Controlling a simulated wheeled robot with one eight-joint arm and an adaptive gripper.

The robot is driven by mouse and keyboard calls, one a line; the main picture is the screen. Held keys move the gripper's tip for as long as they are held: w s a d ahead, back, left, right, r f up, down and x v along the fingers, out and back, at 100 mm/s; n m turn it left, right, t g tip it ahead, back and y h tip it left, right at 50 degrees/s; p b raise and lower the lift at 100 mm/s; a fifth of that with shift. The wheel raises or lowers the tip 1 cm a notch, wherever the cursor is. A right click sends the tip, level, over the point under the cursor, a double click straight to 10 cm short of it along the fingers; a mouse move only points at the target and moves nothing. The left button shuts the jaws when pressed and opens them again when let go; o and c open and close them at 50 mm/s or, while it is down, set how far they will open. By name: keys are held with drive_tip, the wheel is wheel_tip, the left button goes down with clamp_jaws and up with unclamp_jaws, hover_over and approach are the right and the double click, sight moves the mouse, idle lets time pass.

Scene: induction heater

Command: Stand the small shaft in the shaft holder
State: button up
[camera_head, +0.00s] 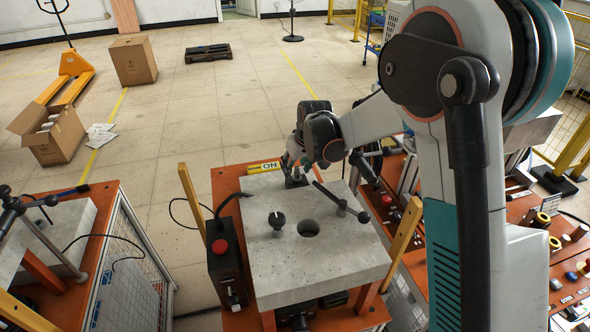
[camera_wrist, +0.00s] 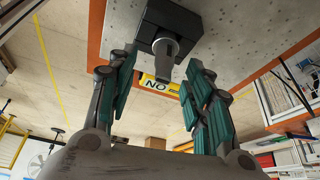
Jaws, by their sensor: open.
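A short grey cylinder, which looks like the small shaft (camera_wrist: 165,58), stands out of a black square block, which looks like the shaft holder (camera_wrist: 165,18), in the wrist view. The block sits on the grey speckled tabletop. In the head view the block (camera_head: 296,182) shows near the far edge of the slab, and the shaft is hard to make out there. My gripper (camera_wrist: 158,70) is open, one finger on each side of the shaft's free end, with visible gaps. In the head view my gripper (camera_head: 293,168) is just above the block.
The grey slab (camera_head: 340,262) has a round hole (camera_head: 308,229), a black knob (camera_head: 277,220) and a dark lever (camera_head: 340,203). A red-button box (camera_head: 220,255) stands at its left side. A cluttered orange bench (camera_head: 415,262) is to the right. The slab's front is clear.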

drive_tip(key=v, duration=0.9)
drive_tip(key=shift+r, duration=0.3)
drive_tip(key=shift+s, duration=0.1)
